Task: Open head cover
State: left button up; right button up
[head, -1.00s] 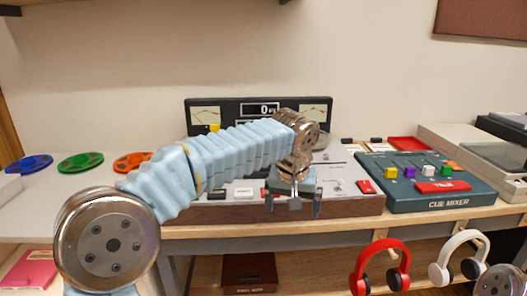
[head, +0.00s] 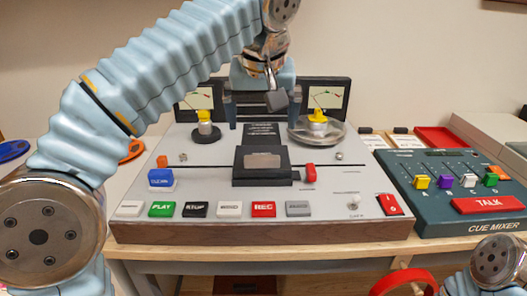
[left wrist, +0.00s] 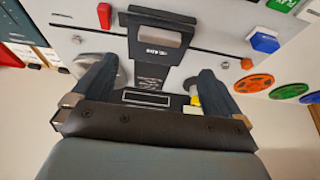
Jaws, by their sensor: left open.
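The head cover (head: 262,165) is a black box with a grey label in the middle of the tape machine's grey deck. It looks shut. In the left wrist view the head cover (left wrist: 152,36) is at the top, upside down, beyond the fingertips. My left gripper (head: 266,118) hangs above the back of the deck, behind the cover and between the two reels. In the left wrist view my left gripper (left wrist: 155,68) is open and empty, with its two fingers wide apart. It does not visibly touch the cover. My right gripper is out of view.
Two yellow-topped spindles, left (head: 204,120) and right (head: 318,117), flank the gripper. A meter panel (head: 335,95) stands behind. A row of buttons with PLAY (head: 161,209) and REC (head: 263,209) lines the front. The cue mixer (head: 440,222) is at the right.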

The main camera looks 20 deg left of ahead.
aim_at(262, 159)
pick_arm(q)
jog(key=b+x, duration=0.2)
jog(key=x, duration=1)
jog(key=shift+f, duration=0.15)
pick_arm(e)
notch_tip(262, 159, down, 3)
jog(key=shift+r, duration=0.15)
